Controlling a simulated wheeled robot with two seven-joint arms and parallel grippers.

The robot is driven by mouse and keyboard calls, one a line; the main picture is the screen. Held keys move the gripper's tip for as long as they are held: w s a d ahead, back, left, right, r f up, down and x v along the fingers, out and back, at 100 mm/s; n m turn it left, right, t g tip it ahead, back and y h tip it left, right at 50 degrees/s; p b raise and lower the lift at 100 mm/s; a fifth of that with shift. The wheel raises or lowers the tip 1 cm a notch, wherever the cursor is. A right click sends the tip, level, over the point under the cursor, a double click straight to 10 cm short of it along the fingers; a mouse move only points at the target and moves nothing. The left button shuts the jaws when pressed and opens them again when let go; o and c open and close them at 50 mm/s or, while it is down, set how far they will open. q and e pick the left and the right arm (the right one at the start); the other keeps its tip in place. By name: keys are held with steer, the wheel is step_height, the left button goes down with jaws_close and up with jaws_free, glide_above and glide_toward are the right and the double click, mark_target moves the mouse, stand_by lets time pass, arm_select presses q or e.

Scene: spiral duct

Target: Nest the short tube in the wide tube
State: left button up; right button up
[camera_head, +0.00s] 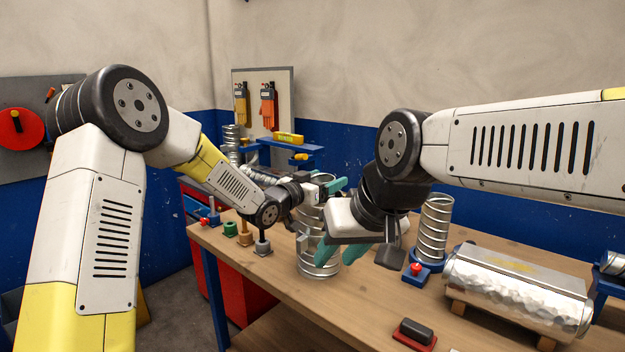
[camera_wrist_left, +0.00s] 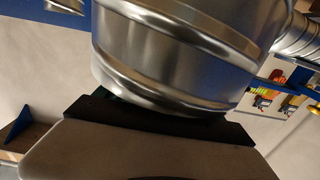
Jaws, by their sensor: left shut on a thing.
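A shiny ribbed metal tube, seemingly the short tube (camera_head: 314,184), is held up by my left gripper (camera_head: 328,188), which is shut on it. Its curved, banded wall also fills the top of the left wrist view (camera_wrist_left: 180,50). Below it, a second ribbed metal tube, seemingly the wide tube (camera_head: 304,262), stands upright on the workbench. My right gripper (camera_head: 338,251) is in front of this lower tube with its teal fingertips over it. It hides much of the tube's upper part, so I cannot tell whether it grips the wall or whether the two tubes touch.
A tall spiral tube (camera_head: 434,228) stands on a blue base to the right. A large hammered metal cylinder (camera_head: 515,290) lies on wooden blocks on the workbench (camera_head: 300,310). A black and red block (camera_head: 414,334) is near the front edge. Small pegs (camera_head: 244,238) stand at left.

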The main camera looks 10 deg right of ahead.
arm_select(q)
steer(key=o, duration=2.1)
steer(key=shift+a, duration=0.1)
steer(key=s+a+r+n+y, duration=0.1)
steer(key=s+a+n+y, duration=0.2)
steer(key=a, duration=0.6)
steer(key=s+a+r+n+y, duration=0.1)
steer(key=s+a+y, duration=0.35)
steer(key=a, duration=0.45)
steer(key=s+a+r+n+y, duration=0.1)
steer(key=s+a+y, duration=0.3)
steer(key=a, duration=0.5)
steer(key=s+a+f+n+g, duration=0.1)
steer(key=s+a, duration=0.1)
steer(key=s, duration=0.5)
steer(key=s+a+f+n+g, duration=0.1)
steer(key=s+a+n+g, duration=0.1)
steer(key=s, duration=0.6)
steer(key=s+a+f+n+g, duration=0.1)
steer(key=s+a, duration=0.3)
steer(key=s, duration=0.4)
steer(key=shift+s+a+n+g, duration=0.15)
steer(key=shift+s+n+g, duration=0.15)
steer(key=shift+g, duration=0.3)
